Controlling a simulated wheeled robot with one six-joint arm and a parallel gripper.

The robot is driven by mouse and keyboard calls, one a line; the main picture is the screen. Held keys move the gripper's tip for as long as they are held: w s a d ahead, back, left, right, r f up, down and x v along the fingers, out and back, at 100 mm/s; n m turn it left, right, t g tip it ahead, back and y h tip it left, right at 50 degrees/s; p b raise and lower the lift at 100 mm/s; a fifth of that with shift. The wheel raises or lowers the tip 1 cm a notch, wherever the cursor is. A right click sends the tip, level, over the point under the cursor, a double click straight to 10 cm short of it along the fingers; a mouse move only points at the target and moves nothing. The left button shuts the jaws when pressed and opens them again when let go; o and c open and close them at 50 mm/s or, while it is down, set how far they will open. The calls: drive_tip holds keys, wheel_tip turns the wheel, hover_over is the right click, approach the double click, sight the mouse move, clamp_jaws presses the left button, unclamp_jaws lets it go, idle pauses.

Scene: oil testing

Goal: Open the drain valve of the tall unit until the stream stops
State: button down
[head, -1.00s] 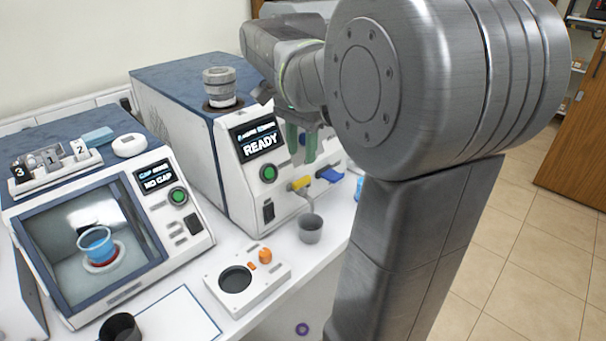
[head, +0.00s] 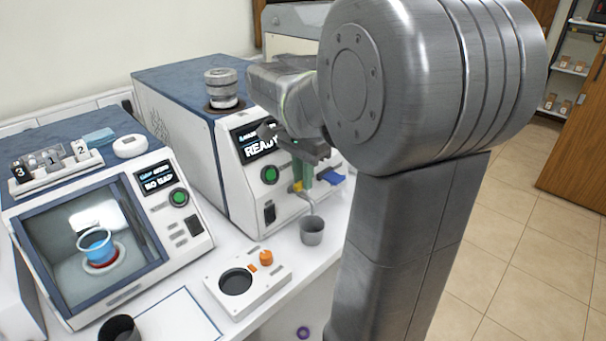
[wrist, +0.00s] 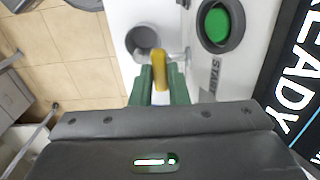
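The tall unit (head: 185,125) is a white and blue box whose screen reads READY. Its yellow valve handle (head: 297,187) sits low on the front, and it also shows in the wrist view (wrist: 160,72). My gripper (head: 304,178) is at this handle. In the wrist view, its green fingers (wrist: 160,85) stand on either side of the handle with little or no gap; whether they press on it is unclear. A grey cup (head: 312,231) stands under a thin spout beside the handle. I cannot tell whether liquid is running from the spout.
A blue handle (head: 333,180) is just right of the yellow one. A green button (head: 270,174) is left of my gripper. A small white device with an orange knob (head: 265,258) stands in front.

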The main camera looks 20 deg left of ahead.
idle(0.3)
drive_tip(key=n+p, duration=0.2)
drive_tip(key=n, duration=0.1)
drive_tip(key=shift+r+n+p, duration=0.15)
drive_tip(key=shift+n+p, duration=0.2)
drive_tip(key=shift+n, duration=0.05)
drive_tip(key=n+p, duration=0.2)
drive_tip(key=n, duration=0.2)
drive_tip(key=shift+n, duration=0.3)
drive_tip(key=n+p, duration=0.1)
drive_tip(key=n, duration=0.3)
drive_tip(key=shift+p, duration=0.4)
drive_tip(key=n+p, duration=0.1)
drive_tip(key=n, duration=0.4)
drive_tip(key=shift+n, duration=0.4)
drive_tip(key=c, duration=1.4)
unclamp_jaws()
